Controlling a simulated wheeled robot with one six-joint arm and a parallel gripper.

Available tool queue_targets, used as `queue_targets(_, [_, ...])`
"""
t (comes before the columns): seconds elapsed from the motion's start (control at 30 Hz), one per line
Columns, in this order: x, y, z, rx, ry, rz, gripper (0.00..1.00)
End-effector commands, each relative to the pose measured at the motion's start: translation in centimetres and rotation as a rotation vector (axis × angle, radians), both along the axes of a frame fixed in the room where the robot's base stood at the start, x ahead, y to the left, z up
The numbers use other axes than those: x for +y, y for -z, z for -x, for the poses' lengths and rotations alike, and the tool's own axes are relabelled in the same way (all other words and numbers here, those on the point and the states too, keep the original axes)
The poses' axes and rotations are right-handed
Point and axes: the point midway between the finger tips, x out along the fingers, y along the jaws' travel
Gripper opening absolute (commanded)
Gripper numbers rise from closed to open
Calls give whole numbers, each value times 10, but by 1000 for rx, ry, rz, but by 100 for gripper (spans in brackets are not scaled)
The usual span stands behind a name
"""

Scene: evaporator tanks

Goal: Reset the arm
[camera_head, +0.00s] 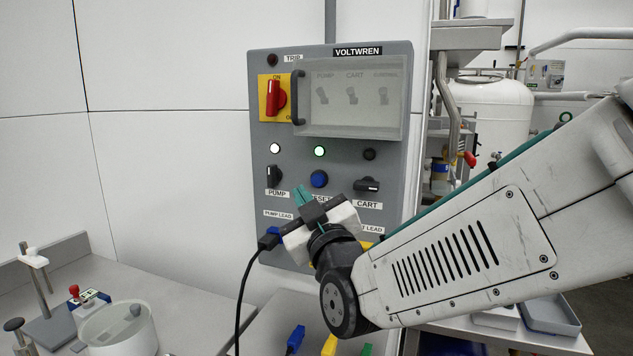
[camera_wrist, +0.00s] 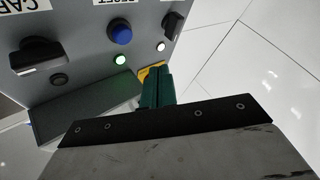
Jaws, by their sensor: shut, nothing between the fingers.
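My gripper (camera_head: 303,196) is in front of the lower part of the grey VOLTWREN control panel (camera_head: 261,190). Its green fingers are shut with nothing between them. They point at the panel near the blue reset button (camera_head: 319,179) and the PUMP knob (camera_head: 274,177); I cannot tell if they touch it. In the wrist view the green fingers (camera_wrist: 156,85) show below the blue button (camera_wrist: 120,32) and the lit green lamp (camera_wrist: 120,59). My arm hides part of the panel's lower right and some of the lead labels.
A black cable with a blue plug (camera_head: 269,239) hangs at the panel's lower left. Blue, yellow and green plugs (camera_head: 329,345) stand below. A bench (camera_head: 188,310) with a white beaker (camera_head: 119,330) and stands is at left. A white tank (camera_head: 492,110) stands at right.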

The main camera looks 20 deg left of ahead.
Motion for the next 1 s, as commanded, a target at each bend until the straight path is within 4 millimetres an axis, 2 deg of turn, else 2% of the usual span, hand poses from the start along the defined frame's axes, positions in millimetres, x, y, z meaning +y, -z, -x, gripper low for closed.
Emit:
queue_targets(0.57, [0,0,0,4,-2,-4,0])
queue_targets(0.63, [2,6,-1,38,-11,3,0])
queue_targets(0.73, [8,32,-1,157,-41,55,0])
queue_targets(0.87, [8,92,11,423,-87,189,0])
queue_targets(0.97, [-19,127,22,643,-76,287,0])
queue_targets(1.0, [-36,138,26,730,-60,322,0])
